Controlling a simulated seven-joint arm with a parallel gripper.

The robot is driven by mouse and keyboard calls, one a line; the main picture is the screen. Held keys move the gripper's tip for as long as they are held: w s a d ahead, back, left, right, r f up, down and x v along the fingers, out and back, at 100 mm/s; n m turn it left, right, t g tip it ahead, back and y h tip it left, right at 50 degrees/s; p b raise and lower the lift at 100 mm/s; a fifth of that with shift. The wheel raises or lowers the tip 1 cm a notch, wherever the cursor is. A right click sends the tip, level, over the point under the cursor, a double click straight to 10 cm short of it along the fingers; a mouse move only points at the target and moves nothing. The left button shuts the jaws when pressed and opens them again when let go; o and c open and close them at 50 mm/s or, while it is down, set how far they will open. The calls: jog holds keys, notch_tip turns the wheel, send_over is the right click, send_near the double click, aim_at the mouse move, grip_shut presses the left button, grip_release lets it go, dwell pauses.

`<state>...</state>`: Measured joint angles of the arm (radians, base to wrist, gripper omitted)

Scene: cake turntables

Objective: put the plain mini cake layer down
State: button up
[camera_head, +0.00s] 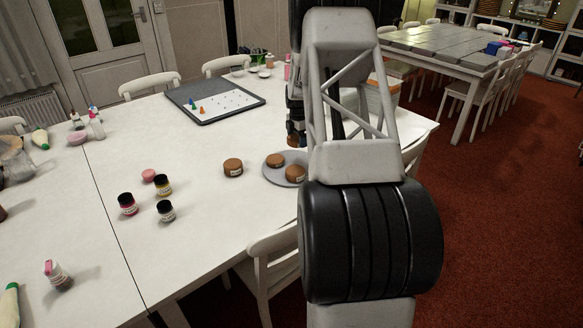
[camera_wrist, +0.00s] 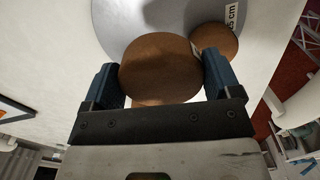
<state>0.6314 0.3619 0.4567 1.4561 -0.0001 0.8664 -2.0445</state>
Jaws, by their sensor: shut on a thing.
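My gripper (camera_wrist: 162,82) is shut on a round brown cake layer (camera_wrist: 158,68), with one blue finger at each side of it. The held layer's face looks plain in the wrist view. It appears to be above the grey turntable (camera_wrist: 112,22), but the height gap is hard to judge. In the head view the turntable (camera_head: 271,177) is partly hidden by my arm. Two brown cake layers with labels, a left one (camera_head: 275,160) and a right one (camera_head: 296,171), sit on it. One brown layer also shows beside the held layer in the wrist view (camera_wrist: 216,41).
Another brown cake layer (camera_head: 233,167) stands on the white table left of the turntable. Several small jars (camera_head: 162,185) and a pink disc (camera_head: 148,175) are farther left. A dark tray with a white board (camera_head: 213,104) lies behind. Bare table lies between them.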

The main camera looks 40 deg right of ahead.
jog(key=shift+s+d+r, duration=0.1)
jog(key=shift+d, duration=0.6)
send_over(300, 162)
jog(key=shift+d+f, duration=0.15)
jog(key=shift+f, duration=3)
jog(key=shift+f, duration=1.85)
jog(key=shift+f, duration=0.15)
jog(key=o, duration=0.8)
jog(key=shift+c, duration=0.2)
